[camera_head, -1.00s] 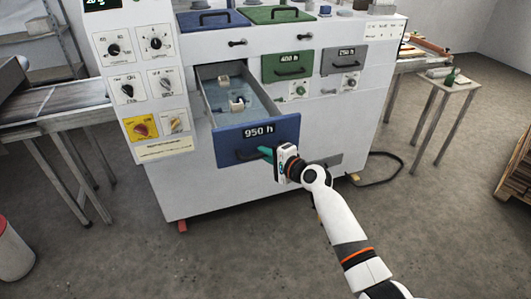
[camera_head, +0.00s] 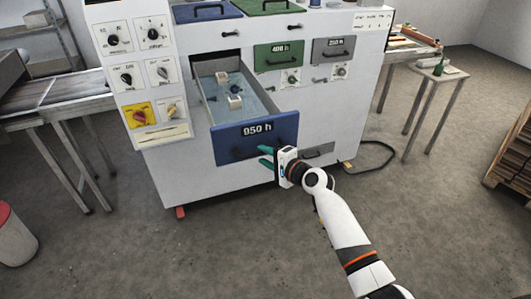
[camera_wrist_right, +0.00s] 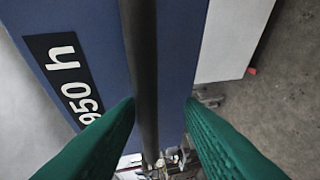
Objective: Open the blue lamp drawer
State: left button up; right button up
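The blue lamp drawer (camera_head: 227,148), labelled 950 h, stands far out of the white machine, and its inside shows from above. Several small white and dark parts (camera_head: 235,102) lie in it. My right gripper (camera_head: 263,155) is at the right part of the drawer front, its green fingers spread. In the right wrist view, the dark bar handle (camera_wrist_right: 143,70) of the drawer runs between the two fingers (camera_wrist_right: 161,102), with a gap on the right side. Contact on the left side cannot be told. My left gripper is not in view.
The white machine (camera_head: 175,185) has a green 400 h drawer (camera_head: 279,54) and a grey 250 h drawer (camera_head: 333,49), both closed. A knob panel (camera_head: 140,75) stands to the left. A small table (camera_head: 440,72) stands at the right. The floor in front is clear.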

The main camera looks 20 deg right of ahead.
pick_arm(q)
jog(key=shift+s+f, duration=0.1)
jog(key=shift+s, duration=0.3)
pick_arm(e)
jog(key=shift+d+r, duration=0.1)
jog(key=shift+r, duration=0.05)
